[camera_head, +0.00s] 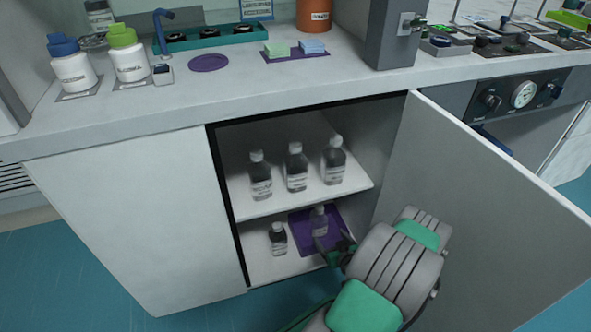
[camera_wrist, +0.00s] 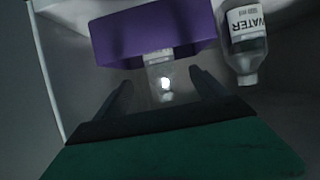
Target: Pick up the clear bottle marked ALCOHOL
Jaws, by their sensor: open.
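My gripper (camera_head: 334,245) reaches into this lower space, close to that bottle.
Three larger bottles (camera_head: 296,167) stand on the upper shelf (camera_head: 275,205), just above my gripper. The open cabinet door (camera_head: 475,190) is to the right of my arm. Two white bottles (camera_head: 128,55) stand on the countertop (camera_head: 190,100).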

